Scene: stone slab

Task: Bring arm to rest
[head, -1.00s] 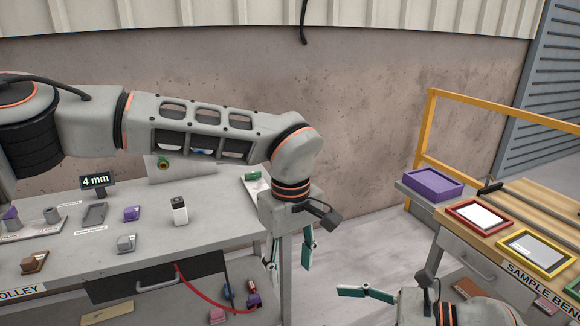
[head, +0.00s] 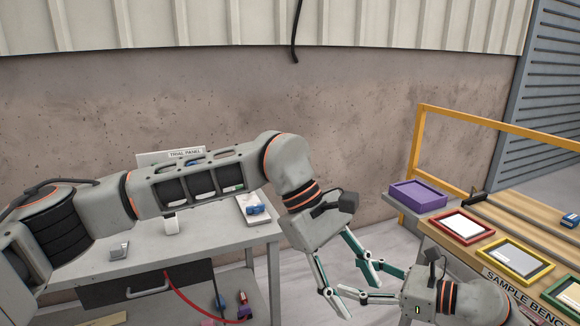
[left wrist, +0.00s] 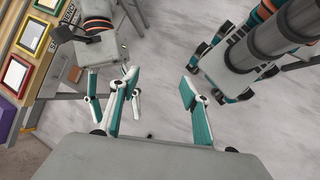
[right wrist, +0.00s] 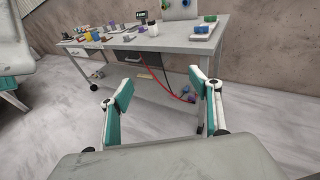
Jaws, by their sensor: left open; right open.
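My left arm (head: 190,185) reaches in from the left across the head view, above the trolley. Its gripper (head: 360,298) hangs past the trolley's right end, open and empty. In the left wrist view its spread fingers (left wrist: 158,82) have bare floor between them. My right gripper (head: 352,277) comes in from the lower right, open and empty; its fingers overlap the left ones in the head view. In the right wrist view its fingers (right wrist: 161,86) are apart, with the trolley beyond. I cannot tell whether the two grippers touch.
The grey trolley (head: 215,238) stands at left, its top partly hidden by my left arm.

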